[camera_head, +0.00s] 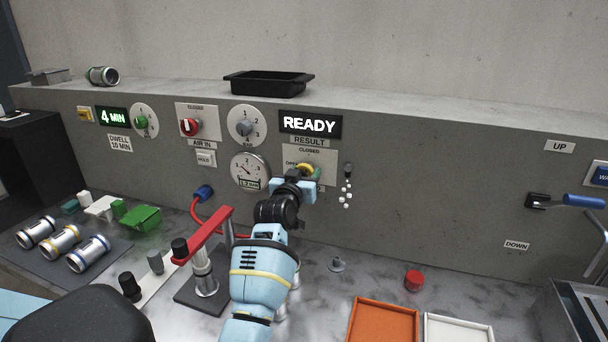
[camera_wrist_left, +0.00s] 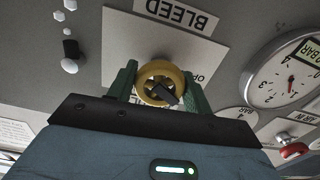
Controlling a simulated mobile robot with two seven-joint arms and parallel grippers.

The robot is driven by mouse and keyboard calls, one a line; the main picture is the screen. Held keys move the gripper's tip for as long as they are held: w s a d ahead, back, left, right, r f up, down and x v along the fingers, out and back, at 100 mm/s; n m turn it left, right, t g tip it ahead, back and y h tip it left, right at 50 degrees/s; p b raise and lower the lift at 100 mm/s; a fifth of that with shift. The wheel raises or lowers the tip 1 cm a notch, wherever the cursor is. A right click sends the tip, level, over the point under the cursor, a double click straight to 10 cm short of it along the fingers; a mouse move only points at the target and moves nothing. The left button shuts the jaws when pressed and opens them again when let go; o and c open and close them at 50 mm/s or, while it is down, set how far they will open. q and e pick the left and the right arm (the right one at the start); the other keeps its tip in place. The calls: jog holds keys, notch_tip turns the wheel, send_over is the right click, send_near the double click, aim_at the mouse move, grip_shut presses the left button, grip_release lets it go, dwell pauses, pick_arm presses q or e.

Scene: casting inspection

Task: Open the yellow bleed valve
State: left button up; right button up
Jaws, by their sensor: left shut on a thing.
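The yellow bleed valve (camera_head: 304,168) is a round knob on a pale plate on the grey panel wall, under the READY display. In the head view its plate reads CLOSED above and OPEN, partly hidden, at the left. My left gripper (camera_wrist_left: 160,88) is shut on the knob, a green finger on each side. In the left wrist view, upside down, the yellow knob (camera_wrist_left: 158,70) has a dark bar slanting to the lower right. White blobs (camera_head: 346,195) hang below a small black outlet (camera_head: 348,168) right of the plate. My right gripper is not in view.
A pressure gauge (camera_head: 249,171) is left of the valve. A red clamp arm (camera_head: 207,236) and red hose stand left of my left arm. Orange (camera_head: 384,302) and white (camera_head: 456,316) trays lie front right. A blue-handled lever (camera_head: 583,200) is at far right.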

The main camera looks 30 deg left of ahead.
pick_arm(q)
jog(key=n, duration=0.5)
jog(key=shift+n, duration=0.4)
dwell(0.4)
jog(key=o, duration=1)
jog(key=shift+v, duration=3.95)
